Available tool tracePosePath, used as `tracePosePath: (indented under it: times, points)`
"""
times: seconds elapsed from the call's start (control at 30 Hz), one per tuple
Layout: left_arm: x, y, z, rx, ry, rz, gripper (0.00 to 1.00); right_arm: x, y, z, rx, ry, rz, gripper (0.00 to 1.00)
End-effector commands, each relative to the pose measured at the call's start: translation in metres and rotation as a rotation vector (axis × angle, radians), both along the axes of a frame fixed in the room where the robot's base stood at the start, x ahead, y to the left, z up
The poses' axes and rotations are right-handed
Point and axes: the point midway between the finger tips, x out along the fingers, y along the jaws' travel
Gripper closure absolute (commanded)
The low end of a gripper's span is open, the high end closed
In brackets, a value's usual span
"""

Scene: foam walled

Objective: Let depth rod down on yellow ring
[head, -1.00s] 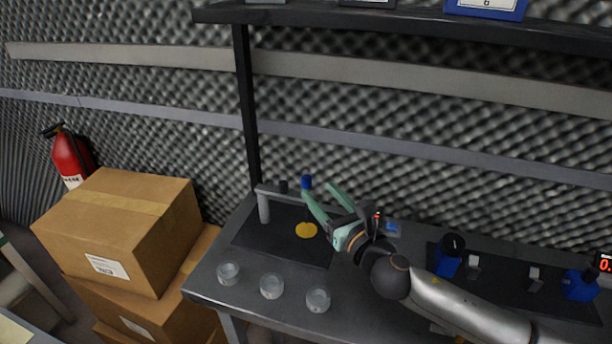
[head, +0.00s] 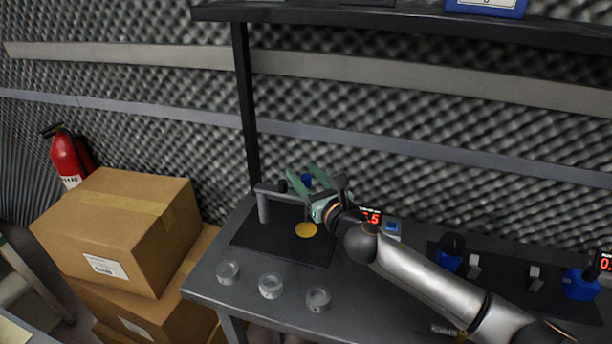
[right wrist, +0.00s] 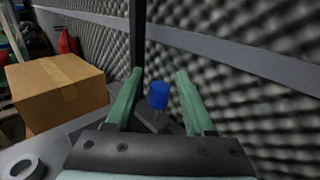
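The depth rod's blue knob (head: 307,181) sits at the end of a grey stand arm (head: 270,187), above the dark mat. In the right wrist view the blue knob (right wrist: 158,95) stands between my two green fingers, a little beyond them, with a gap on both sides. The rod below it is mostly hidden in the head view. The yellow ring (head: 306,230) lies flat on the mat, below the knob in the picture. My right gripper (head: 303,170) is open around the knob's line, not visibly touching it. My left gripper is not in view.
A red display (head: 371,216) and blue devices (head: 582,285) stand to the right. Cardboard boxes (head: 120,230) are stacked left of the table. A shelf post (head: 245,110) rises behind.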

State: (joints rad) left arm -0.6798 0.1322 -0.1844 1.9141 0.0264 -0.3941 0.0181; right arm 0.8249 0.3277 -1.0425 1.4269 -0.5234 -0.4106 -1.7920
Motion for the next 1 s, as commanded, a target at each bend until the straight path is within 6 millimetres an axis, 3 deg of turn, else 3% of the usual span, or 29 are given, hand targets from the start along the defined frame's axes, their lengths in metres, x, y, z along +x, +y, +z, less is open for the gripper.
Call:
tracePosePath:
  times: [0.03,0.47,0.57,0.8,1.0]
  points:
    - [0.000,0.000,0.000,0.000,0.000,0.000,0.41,0.000,0.000,0.000,0.000,0.000,0.000,0.53]
    - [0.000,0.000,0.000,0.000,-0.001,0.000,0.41,0.000,0.000,0.000,0.000,0.001,0.000,1.00]
    - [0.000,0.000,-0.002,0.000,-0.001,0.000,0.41,0.000,0.000,-0.003,0.000,0.001,0.000,1.00]
    - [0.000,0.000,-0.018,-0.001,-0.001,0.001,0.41,0.000,0.000,-0.030,0.000,0.002,0.000,1.00]
    - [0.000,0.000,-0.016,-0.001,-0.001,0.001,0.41,0.000,0.000,-0.029,-0.001,0.003,0.000,1.00]
